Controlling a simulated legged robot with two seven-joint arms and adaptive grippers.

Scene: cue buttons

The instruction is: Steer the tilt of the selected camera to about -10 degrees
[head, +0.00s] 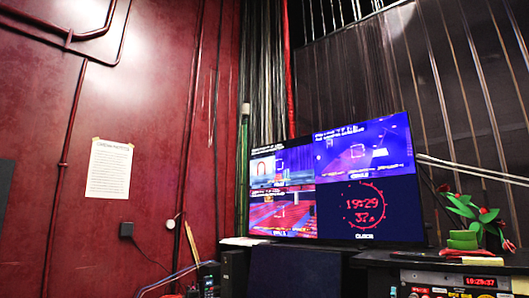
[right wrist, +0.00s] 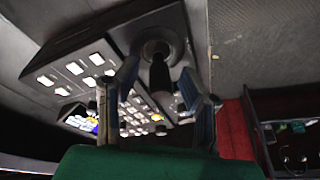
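A control panel (right wrist: 95,68) with rows of lit buttons shows in the right wrist view. A black joystick (right wrist: 159,72) with a round boot stands on it. My right gripper (right wrist: 158,72) is open, its two fingers spread to either side of the joystick in the picture. I see a gap on both sides and no clear contact. A monitor (head: 318,187) in the head view shows three camera pictures and a red clock reading 19:29 37. The overlay text on the camera pictures is too small to read, so the tilt value cannot be told. My left gripper is not in view.
A red wall with a paper notice (head: 109,168) stands at the left of the head view. A plant with red flowers (head: 472,215) and a rack unit with a red clock (head: 463,281) are at the right. A dark shelf (right wrist: 285,125) lies at the right of the wrist view.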

